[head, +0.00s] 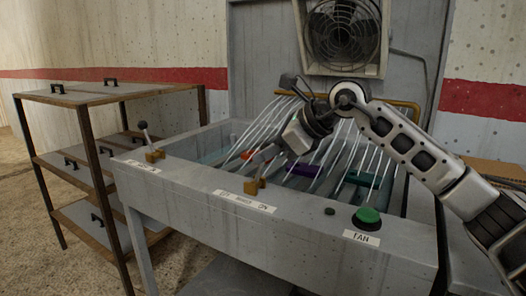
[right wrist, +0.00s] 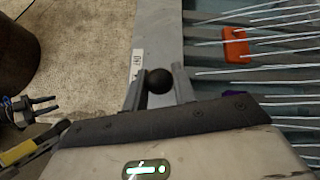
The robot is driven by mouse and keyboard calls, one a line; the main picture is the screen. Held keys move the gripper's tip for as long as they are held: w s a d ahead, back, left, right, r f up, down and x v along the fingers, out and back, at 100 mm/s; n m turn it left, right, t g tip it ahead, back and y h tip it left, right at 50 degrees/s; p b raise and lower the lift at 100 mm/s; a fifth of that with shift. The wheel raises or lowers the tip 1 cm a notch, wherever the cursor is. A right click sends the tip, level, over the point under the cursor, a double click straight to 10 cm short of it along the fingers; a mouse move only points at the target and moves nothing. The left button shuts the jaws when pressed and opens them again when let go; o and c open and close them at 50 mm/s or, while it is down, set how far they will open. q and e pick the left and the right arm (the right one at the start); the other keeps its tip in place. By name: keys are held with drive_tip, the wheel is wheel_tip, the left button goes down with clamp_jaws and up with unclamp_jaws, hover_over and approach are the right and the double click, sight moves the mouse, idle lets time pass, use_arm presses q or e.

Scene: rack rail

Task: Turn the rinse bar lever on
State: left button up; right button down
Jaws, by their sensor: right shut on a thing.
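The rinse lever stands on the sink's front rim. Its brass base (head: 256,187) sits just behind a white label (head: 246,201) that ends in ON at its right. My right gripper (head: 264,156) comes from over the sink and is shut on this lever's upper part, hiding it in the head view. In the right wrist view the lever's black ball knob (right wrist: 158,81) sits between my two fingers. The lever's exact tilt is hard to tell. My left gripper is not in the head view.
Another lever (head: 144,131) with a brass base stands at the rim's left. A green FAN button (head: 367,216) is at the right. Thin white rods and coloured pieces, including an orange one (right wrist: 236,46), fill the sink. A shelf rack (head: 90,97) stands left.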

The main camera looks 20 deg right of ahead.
drive_tip(key=shift+s+d+f, duration=0.2)
drive_tip(key=shift+s+f, duration=0.15)
idle(0.3)
drive_tip(key=c, duration=1.2)
unclamp_jaws()
drive_tip(key=shift+r, duration=0.1)
drive_tip(key=v, duration=1.6)
drive_tip(key=shift+p, duration=0.4)
drive_tip(key=shift+w, duration=0.1)
